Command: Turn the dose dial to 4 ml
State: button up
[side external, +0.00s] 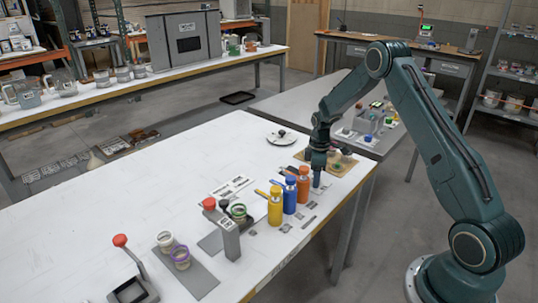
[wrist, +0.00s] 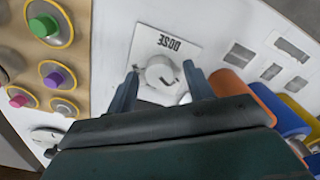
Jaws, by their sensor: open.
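The dose dial (wrist: 160,74) is a pale round knob on a white plate marked "DOSE" (wrist: 178,43), which reads upside down in the wrist view. A dark curved mark shows near the knob's right side; its setting cannot be read. My gripper (wrist: 162,80) is open, with one finger on each side of the knob. I cannot tell whether the fingers touch it. In the side view my gripper (side external: 318,178) points down behind the orange bottle, low over the table. The dial cannot be made out there.
Orange (side external: 303,186), blue (side external: 289,196) and yellow (side external: 274,206) bottles stand in a row close to my gripper. A wooden board (wrist: 110,20) with coloured buttons lies on the other side. The table's left middle is clear.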

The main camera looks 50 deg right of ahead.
jog(key=c, duration=1)
jog(key=shift+m, duration=0.4)
jog(key=m, duration=1.1)
jog(key=o, duration=1)
